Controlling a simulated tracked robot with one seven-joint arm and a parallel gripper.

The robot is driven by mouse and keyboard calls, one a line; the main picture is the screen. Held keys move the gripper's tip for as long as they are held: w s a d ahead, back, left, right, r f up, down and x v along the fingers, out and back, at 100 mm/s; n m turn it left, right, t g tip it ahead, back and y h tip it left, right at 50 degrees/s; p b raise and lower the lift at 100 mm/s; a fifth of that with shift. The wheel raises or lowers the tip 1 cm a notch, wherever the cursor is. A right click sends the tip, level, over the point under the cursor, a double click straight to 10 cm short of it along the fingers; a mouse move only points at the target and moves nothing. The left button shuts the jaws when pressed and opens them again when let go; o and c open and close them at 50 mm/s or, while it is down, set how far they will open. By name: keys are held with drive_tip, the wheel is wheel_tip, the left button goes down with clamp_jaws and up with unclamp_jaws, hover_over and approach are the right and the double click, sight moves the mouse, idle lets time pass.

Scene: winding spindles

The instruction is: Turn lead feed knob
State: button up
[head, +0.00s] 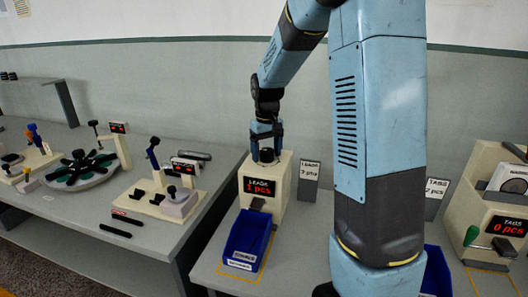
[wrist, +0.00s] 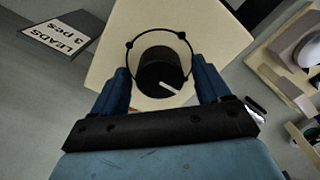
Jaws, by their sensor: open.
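The lead feed knob (wrist: 158,70) is a round black knob with a white pointer line, on the top face of the cream lead dispenser (wrist: 205,25). The pointer line runs toward the lower right in the wrist view. A thin dark ring with small dots surrounds the knob. My gripper (wrist: 162,80) is open, with one blue finger on each side of the knob and a gap visible on both sides. In the head view my gripper (head: 266,148) points down onto the dispenser (head: 282,205), whose red display is headed LEADS.
A blue bin (head: 247,240) stands in front of the dispenser. A LEADS card (head: 309,182) stands to its right, reading 3 pcs in the wrist view. The left table (head: 70,215) holds a round carousel and fixtures.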

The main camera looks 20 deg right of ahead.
sight(267, 150)
drive_tip(key=shift+r, duration=0.2)
wheel_tip(267, 150, up, 13)
drive_tip(key=shift+r, duration=0.15)
idle(0.3)
idle(0.4)
drive_tip(key=s+m+t, duration=0.2)
drive_tip(key=s+t, duration=0.3)
drive_tip(key=s, duration=2.4)
drive_tip(key=shift+a+r+t, duration=0.2)
drive_tip(key=shift+a+t, duration=0.1)
drive_tip(key=shift+a, duration=0.1)
idle(1.2)
